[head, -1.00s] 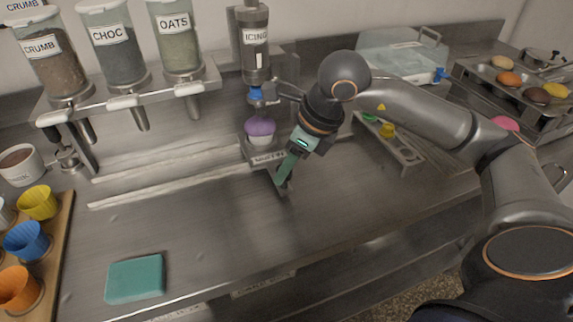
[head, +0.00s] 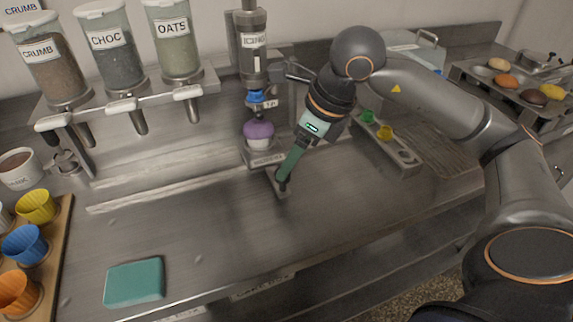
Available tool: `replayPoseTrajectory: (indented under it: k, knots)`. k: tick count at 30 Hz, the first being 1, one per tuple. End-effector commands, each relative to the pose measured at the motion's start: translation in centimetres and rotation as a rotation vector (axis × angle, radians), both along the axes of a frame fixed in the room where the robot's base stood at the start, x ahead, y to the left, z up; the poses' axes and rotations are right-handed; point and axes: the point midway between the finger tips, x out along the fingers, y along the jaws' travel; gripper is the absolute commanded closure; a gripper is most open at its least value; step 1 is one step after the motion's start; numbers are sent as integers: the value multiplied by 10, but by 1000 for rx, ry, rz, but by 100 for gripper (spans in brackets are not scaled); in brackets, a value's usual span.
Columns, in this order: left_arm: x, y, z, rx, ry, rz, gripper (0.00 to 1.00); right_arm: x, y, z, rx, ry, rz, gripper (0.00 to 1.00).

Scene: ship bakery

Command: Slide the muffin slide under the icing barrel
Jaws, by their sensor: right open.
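The icing barrel (head: 253,50), labelled ICING, hangs at the back centre with a blue nozzle (head: 258,98) at its lower end. The muffin slide (head: 266,159), with a label on its front, is at the back of the counter. A muffin with a purple top (head: 258,134) stands on it, beneath the nozzle. A narrow part of the slide reaches forward to my right gripper (head: 281,187). That gripper is open, pointing down at the slide's front end; whether it touches is unclear. Its fingers partly hide that end. My left gripper is not in view.
CRUMB, CHOC and OATS dispensers (head: 110,45) stand at the back left. Coloured cups (head: 25,244) stand on a wooden board at the left. A teal sponge (head: 135,282) lies at the front. A metal rack (head: 408,163) is right of my gripper. The middle counter is clear.

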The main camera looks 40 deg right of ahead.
Motion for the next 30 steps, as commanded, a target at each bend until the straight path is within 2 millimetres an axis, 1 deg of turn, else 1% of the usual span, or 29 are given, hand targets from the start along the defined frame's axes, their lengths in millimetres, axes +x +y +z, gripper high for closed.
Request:
replayPoseTrajectory:
  k: [1, 6, 9, 12, 17, 30]
  knots:
    - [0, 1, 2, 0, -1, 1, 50, -3, -3, 14, -2, -7, -1, 31]
    - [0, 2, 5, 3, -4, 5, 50, -15, -10, 48, -1, -5, 0, 31]
    - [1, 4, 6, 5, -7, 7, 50, -21, -13, 62, 0, -4, -1, 31]
    - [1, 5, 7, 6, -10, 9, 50, -25, -15, 72, 0, -2, 0, 31]
    - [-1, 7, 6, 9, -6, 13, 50, -28, -17, 78, -1, 0, 0, 31]
    - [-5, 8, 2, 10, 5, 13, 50, -28, -17, 78, 0, 0, 0, 31]
